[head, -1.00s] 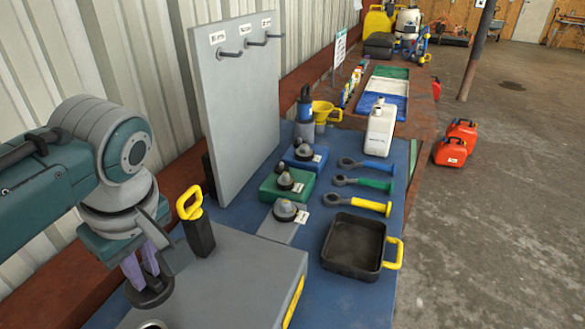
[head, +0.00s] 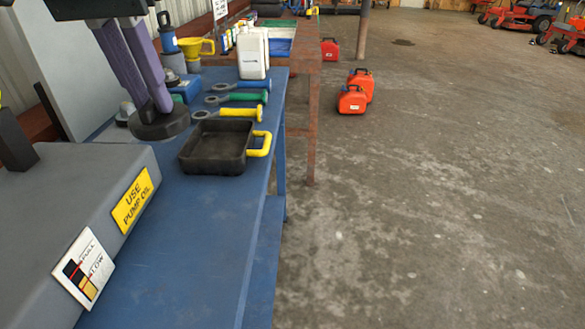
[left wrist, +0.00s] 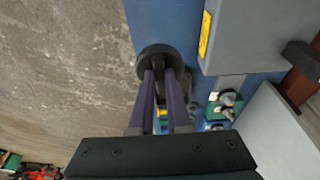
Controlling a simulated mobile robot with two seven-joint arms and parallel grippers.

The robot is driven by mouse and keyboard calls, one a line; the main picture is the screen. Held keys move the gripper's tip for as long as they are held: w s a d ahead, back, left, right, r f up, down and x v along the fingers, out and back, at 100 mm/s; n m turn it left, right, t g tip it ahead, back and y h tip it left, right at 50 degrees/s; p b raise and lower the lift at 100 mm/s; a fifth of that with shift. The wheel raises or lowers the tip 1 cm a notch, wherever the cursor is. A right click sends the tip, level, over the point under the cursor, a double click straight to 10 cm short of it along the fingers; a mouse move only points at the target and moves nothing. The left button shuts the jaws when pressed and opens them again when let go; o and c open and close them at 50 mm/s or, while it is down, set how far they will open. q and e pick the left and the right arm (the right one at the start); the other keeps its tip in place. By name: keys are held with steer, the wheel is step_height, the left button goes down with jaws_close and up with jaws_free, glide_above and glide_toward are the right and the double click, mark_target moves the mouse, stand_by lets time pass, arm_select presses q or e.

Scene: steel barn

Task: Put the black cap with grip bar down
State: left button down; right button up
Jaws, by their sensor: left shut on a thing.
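The black cap with grip bar (head: 160,127) is a round dark disc, held with its flat side roughly level. My left gripper (head: 152,103) is shut on its bar with two purple fingers. In the head view the cap shows left of the black tray and beyond the grey box. I cannot tell how high it is above the blue bench top (head: 180,225). In the left wrist view the cap (left wrist: 158,52) shows at the fingertips, over the bench edge with concrete floor beside it. The fingers partly hide the bar. My right gripper is in neither view.
A black tray (head: 208,150) with a yellow handle stands right of the cap. The grey box (head: 60,205) fills the near left. The bench front is clear. Red cans (head: 352,100) stand on the floor.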

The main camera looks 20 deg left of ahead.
arm_select(q)
steer(key=shift+f+b, duration=1.1)
steer(key=shift+f, duration=8.75)
steer(key=shift+f, duration=0.15)
steer(key=c, duration=0.9)
jaws_free()
